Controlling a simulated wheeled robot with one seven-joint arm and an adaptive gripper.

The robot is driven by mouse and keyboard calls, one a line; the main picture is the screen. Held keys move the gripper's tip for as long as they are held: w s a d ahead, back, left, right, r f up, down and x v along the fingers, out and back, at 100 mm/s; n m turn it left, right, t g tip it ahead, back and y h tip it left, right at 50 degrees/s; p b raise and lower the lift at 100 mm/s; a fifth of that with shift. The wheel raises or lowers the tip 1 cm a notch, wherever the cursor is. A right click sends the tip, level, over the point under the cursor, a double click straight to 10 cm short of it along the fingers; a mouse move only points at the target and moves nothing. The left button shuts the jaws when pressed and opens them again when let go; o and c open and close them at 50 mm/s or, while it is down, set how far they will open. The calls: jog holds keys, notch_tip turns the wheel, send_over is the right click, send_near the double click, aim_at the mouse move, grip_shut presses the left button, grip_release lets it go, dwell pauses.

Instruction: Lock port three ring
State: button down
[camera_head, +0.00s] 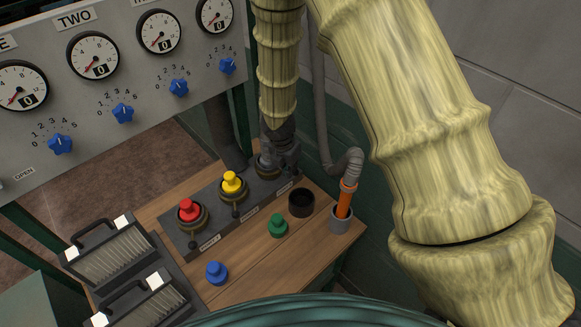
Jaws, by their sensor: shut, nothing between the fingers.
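The grey port block (222,228) lies on the wooden bench with its ports in a row. Port one, at the near left, holds a red plug (187,210). Port two holds a yellow plug (232,183). Port three (268,166) is the far right one, with a dark ring around it. My gripper (284,160) is dark and points down at port three's right side, very close to its ring. It is shut and empty. Contact with the ring cannot be told. The gripper and arm partly hide port three, so its ring's position is unclear.
A blue plug (217,272), a green plug (277,226) and a black cup (301,203) stand on the bench (246,264). An orange-ended grey hose (347,165) sits in a grey holder (341,222) at right. A gauge panel (110,90) stands behind; handled boxes (112,254) lie left.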

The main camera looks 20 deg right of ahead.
jog(key=p+v, duration=0.2)
jog(key=v, duration=0.1)
jog(key=shift+s+r, duration=0.15)
jog(key=shift+r, duration=0.2)
dwell(0.3)
